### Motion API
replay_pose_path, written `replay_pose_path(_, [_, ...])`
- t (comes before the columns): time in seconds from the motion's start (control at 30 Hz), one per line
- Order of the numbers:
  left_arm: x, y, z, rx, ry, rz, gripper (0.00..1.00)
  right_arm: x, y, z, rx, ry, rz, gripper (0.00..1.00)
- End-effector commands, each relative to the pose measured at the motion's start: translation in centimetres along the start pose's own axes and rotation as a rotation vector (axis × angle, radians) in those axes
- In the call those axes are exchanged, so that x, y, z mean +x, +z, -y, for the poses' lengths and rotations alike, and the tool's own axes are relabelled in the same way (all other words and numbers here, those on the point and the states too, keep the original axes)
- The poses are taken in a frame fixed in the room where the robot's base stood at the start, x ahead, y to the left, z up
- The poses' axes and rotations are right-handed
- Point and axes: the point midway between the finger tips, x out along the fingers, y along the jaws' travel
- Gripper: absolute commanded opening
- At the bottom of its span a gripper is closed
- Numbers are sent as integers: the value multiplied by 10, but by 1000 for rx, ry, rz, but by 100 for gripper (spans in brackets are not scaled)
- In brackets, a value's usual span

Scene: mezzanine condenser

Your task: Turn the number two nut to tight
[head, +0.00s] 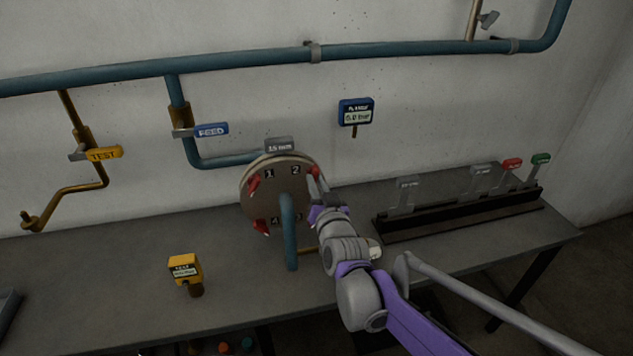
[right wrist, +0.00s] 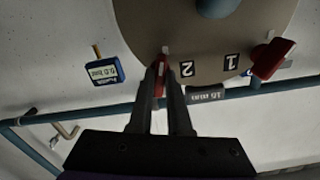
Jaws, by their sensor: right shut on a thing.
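The round brown flange (head: 262,207) stands upright on the bench, with number labels and red nuts around its face. The number two label (head: 295,170) is at its upper right. The number two nut (right wrist: 161,62) is red and sits beside the "2" label in the right wrist view. My right gripper (right wrist: 162,72) is shut on this nut, its two fingers on either side of it. In the head view my right gripper (head: 318,190) partly hides the nut. The number one nut (head: 254,184) is red and free at the upper left. My left gripper is not in view.
A blue pipe (head: 287,230) rises in front of the flange. A yellow gauge (head: 185,270) stands on the bench (head: 110,270) at left. A dark rack (head: 460,214) with several tags is at right. A blue gauge (head: 355,112) is on the wall.

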Motion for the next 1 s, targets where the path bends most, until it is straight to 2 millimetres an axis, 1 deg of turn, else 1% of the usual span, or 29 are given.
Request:
replay_pose_path(0.2, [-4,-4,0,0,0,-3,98,0,-1,1,144,0,0,0])
replay_pose_path(0.4, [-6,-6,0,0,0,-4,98,0,0,1,227,0,0,0])
replay_pose_path(0.67, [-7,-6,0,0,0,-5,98,0,0,0,272,0,0,0])
replay_pose_path(1.0, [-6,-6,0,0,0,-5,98,0,0,0,275,0,0,0])
